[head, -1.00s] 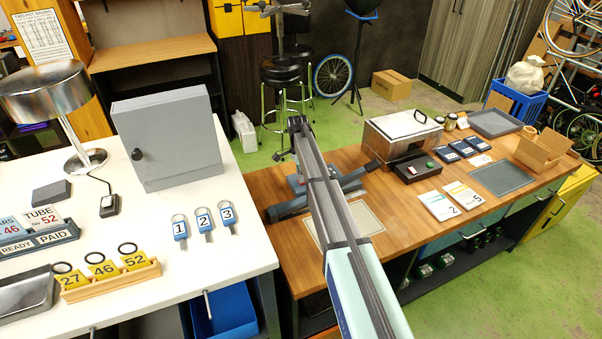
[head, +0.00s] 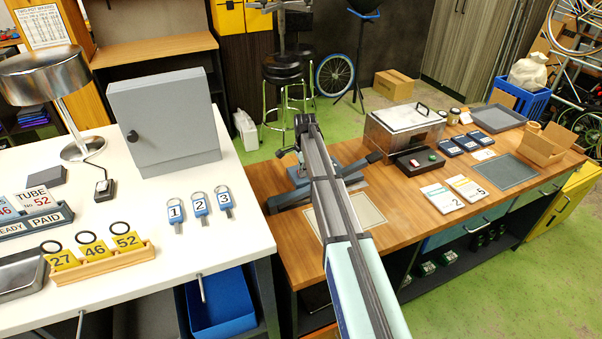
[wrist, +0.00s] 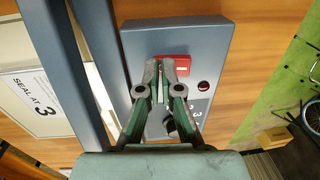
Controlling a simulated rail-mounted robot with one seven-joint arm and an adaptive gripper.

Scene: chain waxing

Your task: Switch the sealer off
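The sealer (head: 289,198) is a blue-grey device with long bars at the left end of the wooden bench, partly hidden by my arm. In the wrist view its grey control panel (wrist: 210,48) carries a red switch (wrist: 184,63), a small dark red round light (wrist: 204,86) and a black knob, partly hidden by my gripper. My gripper (wrist: 160,63) is over the panel with its fingertips together. They overlap the left part of the red switch in the picture; I cannot tell whether they touch it. Nothing shows held between them.
A "SEAL AT 3" sheet (wrist: 40,105) lies beside the sealer bars. A metal tank (head: 403,128) and a black control box (head: 418,163) stand further right on the bench. The white table (head: 240,238) with a grey cabinet (head: 165,125) is to the left.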

